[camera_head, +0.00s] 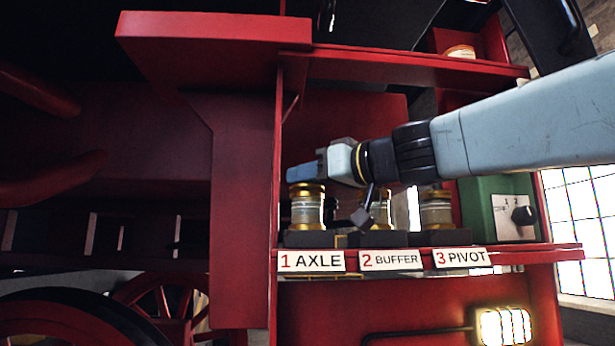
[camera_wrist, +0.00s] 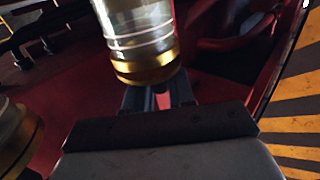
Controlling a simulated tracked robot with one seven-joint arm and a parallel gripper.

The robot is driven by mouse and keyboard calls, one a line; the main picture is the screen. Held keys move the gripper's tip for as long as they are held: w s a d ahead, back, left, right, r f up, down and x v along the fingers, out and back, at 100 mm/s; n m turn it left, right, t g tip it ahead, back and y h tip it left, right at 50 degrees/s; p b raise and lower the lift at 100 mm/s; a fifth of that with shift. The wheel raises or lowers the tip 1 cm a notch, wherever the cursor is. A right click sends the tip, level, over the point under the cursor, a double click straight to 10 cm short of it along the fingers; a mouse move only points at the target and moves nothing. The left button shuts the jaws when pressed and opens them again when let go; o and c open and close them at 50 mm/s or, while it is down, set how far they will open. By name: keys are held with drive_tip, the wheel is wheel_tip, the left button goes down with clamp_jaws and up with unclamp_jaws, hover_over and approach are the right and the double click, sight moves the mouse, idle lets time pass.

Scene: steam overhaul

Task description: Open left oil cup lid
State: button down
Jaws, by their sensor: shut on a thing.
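The left oil cup (camera_head: 307,208) is a glass cylinder with brass bands, standing behind the "1 AXLE" label. My gripper (camera_head: 303,173) reaches in from the right and lies over the cup's brass top. It is shut on the left oil cup's lid, which is mostly hidden by the fingers. In the wrist view the left oil cup (camera_wrist: 140,38) appears upside down, with its brass end (camera_wrist: 145,70) against my gripper (camera_wrist: 157,97). How far the lid is tilted cannot be told.
The middle cup (camera_head: 375,208), labelled "2 BUFFER", and the right cup (camera_head: 437,208), labelled "3 PIVOT", stand close by on the same red shelf (camera_head: 520,258). A red upright panel (camera_head: 240,200) is just left of the left cup. A green box (camera_head: 500,208) with a knob stands at right.

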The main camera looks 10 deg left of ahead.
drive_tip(key=shift+w+r, duration=0.1)
idle(0.3)
drive_tip(key=shift+w+a+r+m+g+h, duration=0.1)
drive_tip(key=shift+w+r+m+g+h, duration=0.3)
drive_tip(key=shift+m+g+h, duration=0.3)
drive_tip(key=shift+w+a+r+m+g+h, duration=0.1)
drive_tip(key=shift+w+r+m+g+h, duration=0.25)
drive_tip(key=shift+m+g+h, duration=0.35)
drive_tip(key=w+m+g, duration=0.1)
drive_tip(key=w+m+g+h, duration=0.1)
drive_tip(key=shift+w+a+r+m+g+h, duration=0.1)
drive_tip(key=shift+a+r+m+g+h, duration=0.1)
drive_tip(key=shift+a+m+g+h, duration=0.1)
drive_tip(key=shift+w+a+f+m+g+h, duration=0.15)
drive_tip(key=shift+w+f+m+g+h, duration=0.15)
drive_tip(key=shift+w+m+g, duration=0.65)
drive_tip(key=shift+w+a+f+m+g+h, duration=0.15)
drive_tip(key=shift+w+m+g+h, duration=0.25)
drive_tip(key=shift+g, duration=1.05)
drive_tip(key=shift+w+a+f+m+g+h, duration=0.1)
drive_tip(key=shift+w+f+m+g+h, duration=0.25)
drive_tip(key=shift+w+m+g, duration=0.6)
drive_tip(key=shift+s+n+g, duration=0.25)
drive_tip(key=shift+s+n, duration=0.05)
drive_tip(key=shift+s, duration=0.05)
drive_tip(key=c, duration=1.1)
unclamp_jaws()
drive_tip(key=shift+r, duration=0.1)
